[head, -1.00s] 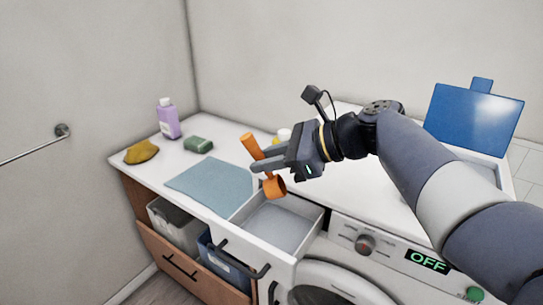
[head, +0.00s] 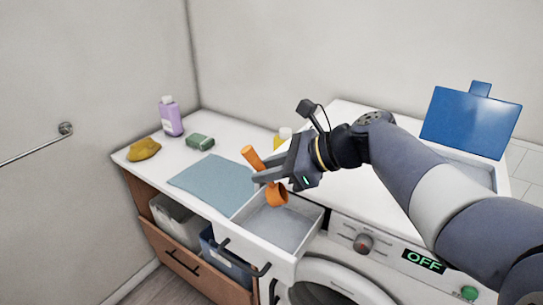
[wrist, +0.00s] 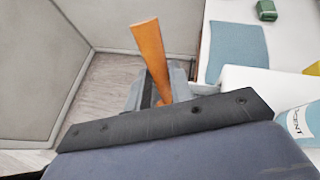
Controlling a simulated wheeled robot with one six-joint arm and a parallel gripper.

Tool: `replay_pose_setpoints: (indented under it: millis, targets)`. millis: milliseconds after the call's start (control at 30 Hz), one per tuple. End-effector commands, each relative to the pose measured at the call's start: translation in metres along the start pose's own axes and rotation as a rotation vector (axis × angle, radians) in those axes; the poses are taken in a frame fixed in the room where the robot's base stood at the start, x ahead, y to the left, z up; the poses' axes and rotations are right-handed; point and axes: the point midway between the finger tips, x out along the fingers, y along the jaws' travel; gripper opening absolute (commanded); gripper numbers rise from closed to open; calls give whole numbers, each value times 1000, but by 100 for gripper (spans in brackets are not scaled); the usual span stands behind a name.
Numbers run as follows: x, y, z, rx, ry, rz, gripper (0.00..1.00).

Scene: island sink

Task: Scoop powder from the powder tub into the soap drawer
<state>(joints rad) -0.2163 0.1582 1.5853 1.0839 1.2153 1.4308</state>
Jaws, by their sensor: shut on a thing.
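My gripper (head: 268,176) is shut on an orange scoop (head: 276,194) and holds it above the open soap drawer (head: 235,232). The scoop's handle points up and to the left, and its cup hangs below the fingers. The handle also shows in the wrist view (wrist: 150,55), where the cup is hidden. I cannot see whether powder is in the cup. The drawer's visible floor is plain grey.
A blue cloth (head: 212,183), green sponge (head: 200,142), yellow cloth (head: 143,149) and purple bottle (head: 171,118) lie or stand on the counter at the left. A yellow bottle with a white cap (head: 284,136) stands behind my gripper. The washer display (head: 424,261) reads OFF.

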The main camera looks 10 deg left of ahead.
Motion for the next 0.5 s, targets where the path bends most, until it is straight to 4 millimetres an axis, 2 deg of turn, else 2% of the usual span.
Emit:
replay_pose_setpoints:
  millis: [33,500]
  targets:
    - [-1,0,6,-4,20,4,0]
    - [9,2,13,-38,201,9,0]
